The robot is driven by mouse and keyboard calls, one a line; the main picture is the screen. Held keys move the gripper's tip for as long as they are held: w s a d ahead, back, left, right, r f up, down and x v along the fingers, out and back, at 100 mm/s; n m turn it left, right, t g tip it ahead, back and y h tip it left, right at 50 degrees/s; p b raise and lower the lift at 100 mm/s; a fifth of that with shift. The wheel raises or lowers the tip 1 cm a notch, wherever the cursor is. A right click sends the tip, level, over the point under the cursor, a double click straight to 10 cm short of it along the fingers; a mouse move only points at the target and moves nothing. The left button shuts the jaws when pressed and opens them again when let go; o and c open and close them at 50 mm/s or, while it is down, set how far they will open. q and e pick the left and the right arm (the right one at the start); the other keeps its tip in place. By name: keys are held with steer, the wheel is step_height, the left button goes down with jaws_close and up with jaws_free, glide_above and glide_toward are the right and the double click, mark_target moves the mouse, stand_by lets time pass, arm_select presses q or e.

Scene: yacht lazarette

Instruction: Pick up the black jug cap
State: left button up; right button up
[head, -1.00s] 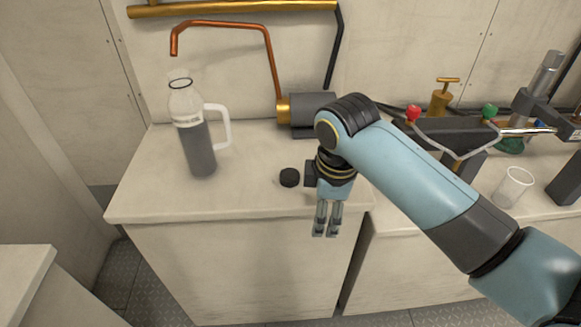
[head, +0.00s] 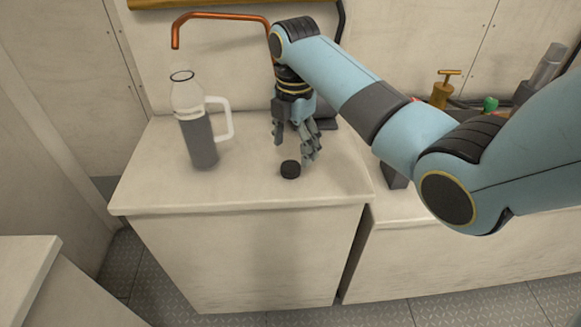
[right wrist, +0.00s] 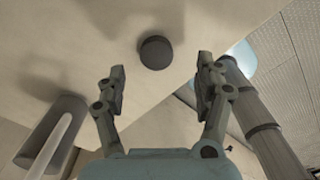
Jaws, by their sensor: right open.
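The black jug cap (head: 290,169) is a small dark disc lying on the pale counter top (head: 240,190). It also shows in the right wrist view (right wrist: 155,52), ahead of the fingertips and between their lines. My right gripper (head: 294,151) is open and empty, with its fingers pointing down just behind and above the cap. In the right wrist view its two fingers (right wrist: 160,80) are spread wide, and the cap appears apart from both. A clear jug (head: 196,125) with dark contents and a white handle stands upright to the left of the cap. My left gripper is not in view.
A copper pipe (head: 222,17) bends over the counter at the back. A brass fitting (head: 443,90) and a green knob (head: 490,104) are on the right. The counter's front edge lies close before the cap. The counter's front left is clear.

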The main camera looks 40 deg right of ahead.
mark_target(290, 166)
steer(key=f, duration=0.5)
steer(key=shift+w+a+f, duration=0.2)
steer(key=shift+a+f, duration=0.1)
steer(key=c, duration=0.8)
